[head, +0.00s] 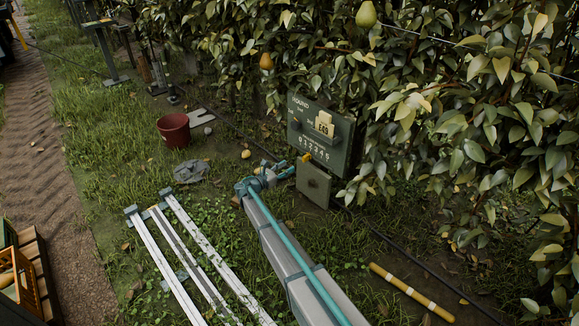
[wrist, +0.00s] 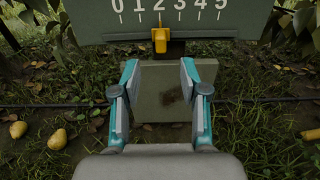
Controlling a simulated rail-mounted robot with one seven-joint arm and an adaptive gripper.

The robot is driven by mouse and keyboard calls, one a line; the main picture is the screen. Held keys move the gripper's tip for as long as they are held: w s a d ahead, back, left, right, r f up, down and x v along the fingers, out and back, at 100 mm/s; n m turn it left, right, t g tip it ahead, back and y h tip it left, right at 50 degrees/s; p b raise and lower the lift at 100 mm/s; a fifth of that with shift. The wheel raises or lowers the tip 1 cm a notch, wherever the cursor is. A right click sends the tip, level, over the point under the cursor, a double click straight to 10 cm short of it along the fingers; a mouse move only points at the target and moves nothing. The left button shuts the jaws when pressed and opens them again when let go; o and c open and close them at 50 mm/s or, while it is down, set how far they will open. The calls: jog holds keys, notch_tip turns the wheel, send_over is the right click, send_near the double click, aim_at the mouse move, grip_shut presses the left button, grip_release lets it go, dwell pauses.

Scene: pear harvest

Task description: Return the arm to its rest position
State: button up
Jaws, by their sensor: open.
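My gripper (wrist: 162,95) is open and empty in the wrist view, with its two teal and grey fingers spread apart. It is in front of a square grey-green plate (wrist: 158,82) below a dark green board (wrist: 100,22). In the head view my arm (head: 283,245) reaches from the bottom up to the board (head: 320,137), and my gripper (head: 282,173) is just left of the plate (head: 313,182). An orange-yellow pointer (wrist: 160,38) sits under the board's row of numbers, near the 2. Whether a finger touches the plate cannot be told.
A leafy hedge (head: 470,150) fills the right side, with a pear (head: 366,14) hanging in it. A red bucket (head: 174,130) stands on the grass. Pale rails (head: 200,262) lie left of my arm. A yellow pole (head: 412,292) lies at right. Fallen pears (wrist: 57,139) lie at the left in the wrist view.

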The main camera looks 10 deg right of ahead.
dwell(0.5)
jog(key=s+d+f+m+g+y, duration=0.1)
jog(key=s+d+f+m+g, duration=0.35)
jog(key=s, duration=0.75)
jog(key=s+d+f+m+g+y, duration=0.1)
jog(key=s+f+m+g+y, duration=0.15)
jog(key=s+m+g, duration=0.7)
jog(key=s+d+f+m+y, duration=0.1)
jog(key=s+d+f+m, duration=0.3)
jog(key=s, duration=1.1)
jog(key=s+a+f+m+g+y, duration=0.1)
jog(key=s+m+g+y, duration=0.1)
jog(key=s, duration=0.7)
jog(key=s+a+m+g+y, duration=0.1)
jog(key=s+g+y, duration=0.15)
jog(key=s, duration=0.65)
jog(key=s+a+r+m+g+y+p, duration=0.1)
jog(key=s+r+m+g+y, duration=0.15)
jog(key=s, duration=0.75)
jog(key=s+r+m+g+y+p, duration=0.1)
jog(key=s+r+m+g+y, duration=0.15)
jog(key=s, duration=0.85)
notch_tip(320, 180, up, 15)
jog(key=n+t+p, duration=0.1)
jog(key=t+p, duration=0.5)
jog(key=p, duration=2.4)
jog(key=shift+s+a+r+y, duration=0.2)
jog(key=shift+a+y, duration=0.1)
jog(key=shift+y, duration=0.1)
